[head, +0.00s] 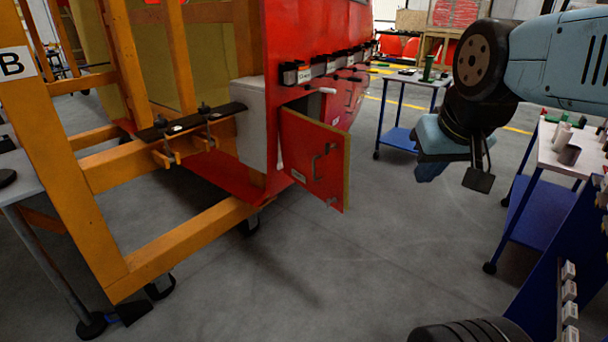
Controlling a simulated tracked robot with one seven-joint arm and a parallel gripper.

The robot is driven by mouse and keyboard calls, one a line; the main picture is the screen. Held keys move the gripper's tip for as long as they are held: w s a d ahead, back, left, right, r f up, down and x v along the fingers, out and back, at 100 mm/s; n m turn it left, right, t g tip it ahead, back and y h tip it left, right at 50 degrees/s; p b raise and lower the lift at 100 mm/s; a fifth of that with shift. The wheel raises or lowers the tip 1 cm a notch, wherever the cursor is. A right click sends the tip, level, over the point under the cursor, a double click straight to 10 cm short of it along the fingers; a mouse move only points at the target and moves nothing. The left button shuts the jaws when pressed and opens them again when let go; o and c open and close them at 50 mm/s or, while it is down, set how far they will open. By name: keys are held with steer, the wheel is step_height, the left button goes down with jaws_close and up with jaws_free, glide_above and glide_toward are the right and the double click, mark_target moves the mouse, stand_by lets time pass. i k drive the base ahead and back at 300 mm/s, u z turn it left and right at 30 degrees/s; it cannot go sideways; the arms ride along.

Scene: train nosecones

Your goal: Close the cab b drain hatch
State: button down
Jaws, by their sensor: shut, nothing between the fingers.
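The cab b drain hatch (318,160) is a red panel with a yellowish edge and a grey bar handle (322,161). It stands swung open from the lower side of the red nosecone (300,40), and a dark gap shows behind its top edge. The nosecone sits in an orange wooden frame marked with a B sign (14,64). My gripper (478,180) hangs at the right, pointing down, well apart from the hatch. It is shut and empty. The fingertips are small and partly in shadow.
A blue trolley (402,138) stands behind the hatch. A white-topped cart (556,160) with cups stands at the right. Clamps (190,122) stick out from a dark bar on the frame. Grey floor (390,240) between the hatch and the right cart is clear.

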mark_target(303, 139)
steer(key=u, duration=0.8)
steer(key=i, duration=1.05)
